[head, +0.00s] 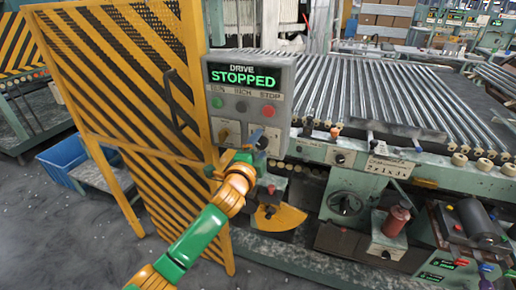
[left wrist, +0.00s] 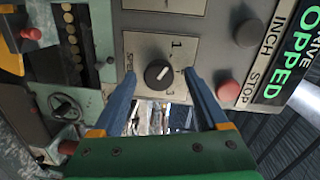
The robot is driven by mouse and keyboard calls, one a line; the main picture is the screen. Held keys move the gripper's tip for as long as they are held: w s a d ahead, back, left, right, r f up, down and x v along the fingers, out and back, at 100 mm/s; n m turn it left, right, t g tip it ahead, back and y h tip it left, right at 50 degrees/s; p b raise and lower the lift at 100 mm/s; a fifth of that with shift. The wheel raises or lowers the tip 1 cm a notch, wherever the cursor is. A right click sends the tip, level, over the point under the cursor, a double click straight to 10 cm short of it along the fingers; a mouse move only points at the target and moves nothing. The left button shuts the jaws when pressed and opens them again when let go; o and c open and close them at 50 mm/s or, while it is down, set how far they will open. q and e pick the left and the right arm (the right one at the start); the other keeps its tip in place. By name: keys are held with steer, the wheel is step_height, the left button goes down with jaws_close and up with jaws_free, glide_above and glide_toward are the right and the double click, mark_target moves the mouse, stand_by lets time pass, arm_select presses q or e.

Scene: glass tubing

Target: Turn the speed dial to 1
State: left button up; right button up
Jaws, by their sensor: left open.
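The speed dial (left wrist: 157,73) is a round black knob with a white pointer mark on a pale plate (left wrist: 142,45) marked SPEED, with 1 at the top and 3 at the lower right in the left wrist view. The pointer slants up and right, not straight at the 1. My left gripper (left wrist: 160,75) is open, its two blue fingers on either side of the knob with gaps showing. In the head view my left gripper (head: 254,140) is at the lower right of the control panel (head: 245,70) and partly hides the dial. My right gripper is not in view.
The panel's display (head: 243,76) reads DRIVE STOPPED. A red button (left wrist: 228,91) and a dark button (left wrist: 249,33) are close beside the plate in the left wrist view. A yellow striped guard (head: 125,80) stands left, and a roller conveyor (head: 370,90) lies right.

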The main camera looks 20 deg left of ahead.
arm_select(q)
steer(key=s, duration=0.6)
steer(key=shift+s+r+b, duration=0.3)
steer(key=shift+s, duration=0.1)
